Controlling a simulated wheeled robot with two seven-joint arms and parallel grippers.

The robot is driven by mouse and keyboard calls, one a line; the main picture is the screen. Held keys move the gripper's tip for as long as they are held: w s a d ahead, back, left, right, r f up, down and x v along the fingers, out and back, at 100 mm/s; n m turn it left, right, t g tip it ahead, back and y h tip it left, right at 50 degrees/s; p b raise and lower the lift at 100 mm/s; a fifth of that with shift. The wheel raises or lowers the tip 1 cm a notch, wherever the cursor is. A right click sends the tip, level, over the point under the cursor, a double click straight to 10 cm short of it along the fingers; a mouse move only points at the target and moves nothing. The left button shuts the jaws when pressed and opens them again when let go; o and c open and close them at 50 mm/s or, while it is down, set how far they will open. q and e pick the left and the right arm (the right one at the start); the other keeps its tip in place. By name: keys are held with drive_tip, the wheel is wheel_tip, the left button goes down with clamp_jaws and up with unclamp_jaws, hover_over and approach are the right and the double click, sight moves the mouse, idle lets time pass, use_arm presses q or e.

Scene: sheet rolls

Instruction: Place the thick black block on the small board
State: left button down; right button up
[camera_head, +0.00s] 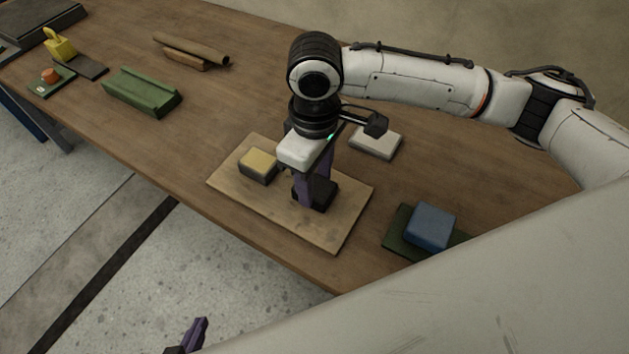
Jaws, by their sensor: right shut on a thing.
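The thick black block (325,198) is at the right part of the small tan wooden board (344,222), low at its surface. I cannot tell whether it bears fully on the board. My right gripper (314,193) points down over the board, its purple fingers shut on the black block and partly hiding it. A block with a yellow top and dark base (258,165) sits on the same board, left of the gripper. My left gripper (192,336) shows only in part at the bottom edge, away from the table; its opening is unclear.
A pale block (375,142) lies behind the board. A blue block (432,226) rests on a dark green board (396,238) at right. A green channelled block (142,92), brown roll (190,48) and yellow object (60,44) are at far left. Table (215,110) between is clear.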

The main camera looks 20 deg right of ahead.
sight(315, 186)
drive_tip(key=shift+f, duration=0.4)
drive_tip(key=o, duration=1.1)
drive_tip(key=shift+f, duration=0.15)
wheel_tip(315, 186, up, 12)
drive_tip(key=shift+r+p, duration=0.2)
drive_tip(key=shift+p, duration=0.55)
